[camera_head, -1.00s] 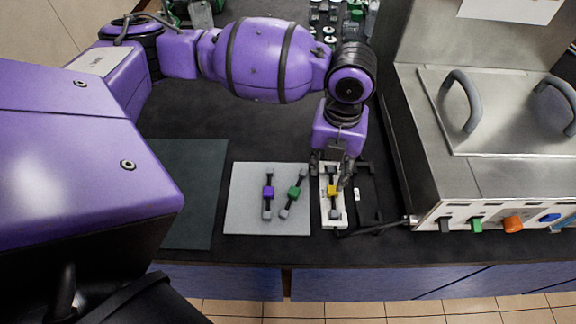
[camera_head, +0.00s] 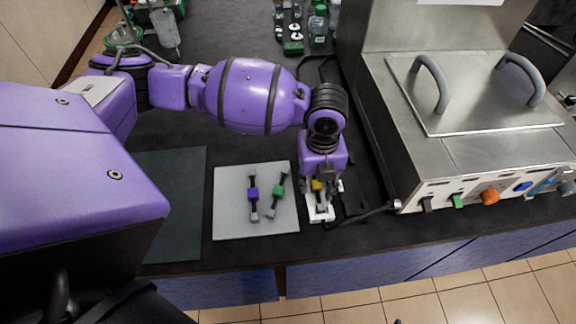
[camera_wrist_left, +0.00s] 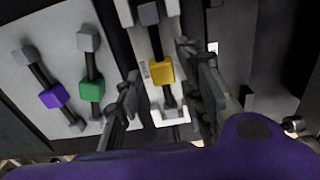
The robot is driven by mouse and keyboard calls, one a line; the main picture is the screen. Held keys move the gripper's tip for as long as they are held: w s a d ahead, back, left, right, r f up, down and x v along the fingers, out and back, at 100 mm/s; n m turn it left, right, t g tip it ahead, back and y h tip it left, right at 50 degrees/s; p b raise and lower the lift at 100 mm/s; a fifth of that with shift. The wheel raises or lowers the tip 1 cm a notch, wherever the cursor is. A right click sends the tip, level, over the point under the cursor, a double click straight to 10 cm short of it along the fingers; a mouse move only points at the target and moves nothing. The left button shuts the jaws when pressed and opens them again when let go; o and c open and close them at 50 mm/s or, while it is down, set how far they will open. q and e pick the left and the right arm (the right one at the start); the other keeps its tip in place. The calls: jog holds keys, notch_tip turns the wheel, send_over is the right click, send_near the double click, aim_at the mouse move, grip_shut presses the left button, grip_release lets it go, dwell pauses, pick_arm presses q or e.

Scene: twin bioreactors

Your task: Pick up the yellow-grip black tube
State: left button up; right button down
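The black tube with a yellow grip (camera_head: 317,186) lies in a white holder (camera_head: 320,213) on the dark bench, partly hidden by my gripper in the head view. In the left wrist view its yellow grip (camera_wrist_left: 161,71) shows clearly, with grey end pieces. My left gripper (camera_head: 322,188) is just above it, pointing down. In the left wrist view the two fingers of the left gripper (camera_wrist_left: 162,75) stand apart, one on each side of the tube, with visible gaps to the grip. My right gripper is not in view.
A light grey mat (camera_head: 232,217) left of the holder bears a purple-grip tube (camera_head: 253,193) and a green-grip tube (camera_head: 278,191). A steel machine (camera_head: 455,150) with handles and coloured knobs stands close on the right. A dark mat (camera_head: 178,200) lies farther left.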

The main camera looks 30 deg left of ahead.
pick_arm(q)
jog(key=shift+w, duration=0.1)
grip_shut()
